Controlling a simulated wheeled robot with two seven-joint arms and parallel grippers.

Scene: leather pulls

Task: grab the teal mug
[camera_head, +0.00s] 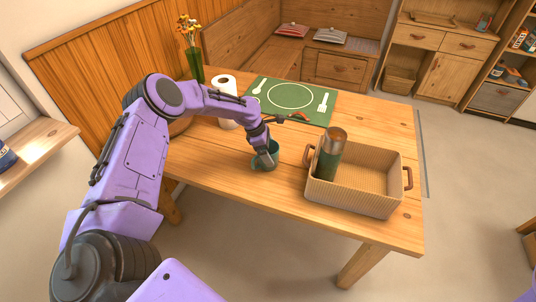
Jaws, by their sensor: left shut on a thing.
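The teal mug (267,161) is on or just above the wooden table (230,166), left of the basket; I cannot tell whether it touches the wood. My left gripper (264,150) reaches down to it from above and is shut on it. The gripper hides part of the mug's rim and its far side. My right gripper is not in the picture.
A wicker basket (350,200) with a dark green bottle (328,160) stands to the right of the mug. A green placemat (310,104), a paper roll (222,84) and a flower vase (195,66) are farther back. The table's front left is clear.

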